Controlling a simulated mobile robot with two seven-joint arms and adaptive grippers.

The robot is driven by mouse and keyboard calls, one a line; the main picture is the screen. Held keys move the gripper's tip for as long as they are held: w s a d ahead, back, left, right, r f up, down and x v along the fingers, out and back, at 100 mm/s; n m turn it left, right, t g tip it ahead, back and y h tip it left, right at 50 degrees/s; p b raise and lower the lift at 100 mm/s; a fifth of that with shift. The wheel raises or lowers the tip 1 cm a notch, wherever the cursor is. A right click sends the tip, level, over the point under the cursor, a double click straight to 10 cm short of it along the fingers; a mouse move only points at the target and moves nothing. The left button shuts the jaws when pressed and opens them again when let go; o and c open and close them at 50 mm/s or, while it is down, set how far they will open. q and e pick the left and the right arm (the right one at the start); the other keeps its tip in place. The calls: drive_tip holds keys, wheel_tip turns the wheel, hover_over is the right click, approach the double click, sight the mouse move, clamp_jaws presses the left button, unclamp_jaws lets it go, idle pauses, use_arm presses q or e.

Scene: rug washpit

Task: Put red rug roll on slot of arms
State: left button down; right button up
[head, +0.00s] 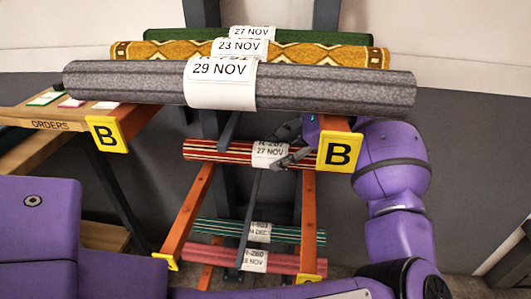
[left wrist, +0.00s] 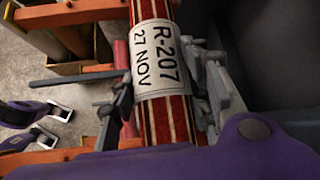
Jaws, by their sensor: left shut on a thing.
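The red rug roll (head: 215,152), striped with cream and tagged R-207 27 NOV, lies crosswise below the grey roll. It also shows close up in the left wrist view (left wrist: 165,120). My left gripper (head: 287,150) is shut on it at the tag, one finger on each side. The orange rack arms (head: 187,220) run below the roll; I cannot tell whether it touches them. The upper arms carry yellow B plates (head: 339,151) and hold a grey roll (head: 330,85), a yellow patterned roll (head: 150,50) and a green roll (head: 320,37). My right gripper is not in view.
Lower down lie a green striped roll (head: 215,230) and a pinkish red roll (head: 205,253), both tagged. A wooden ORDERS table (head: 50,122) with cards stands at the left. A dark upright bar (head: 250,200) runs between the arms.

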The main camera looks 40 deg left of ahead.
sight(272, 146)
use_arm(q)
drive_tip(key=shift+s+a+r, duration=0.1)
drive_tip(key=shift+s+a, duration=0.1)
drive_tip(key=shift+a, duration=0.35)
drive_tip(key=shift+s+a, duration=0.25)
drive_tip(key=shift+a, duration=0.4)
drive_tip(key=shift+s+a, duration=0.2)
drive_tip(key=shift+a, duration=0.4)
drive_tip(key=shift+s+a+f, duration=0.1)
drive_tip(key=shift+a+f, duration=0.1)
drive_tip(key=shift+f, duration=0.65)
drive_tip(key=shift+f+b, duration=0.5)
drive_tip(key=shift+f, duration=0.1)
drive_tip(key=c, duration=0.9)
unclamp_jaws()
drive_tip(key=shift+c, duration=0.2)
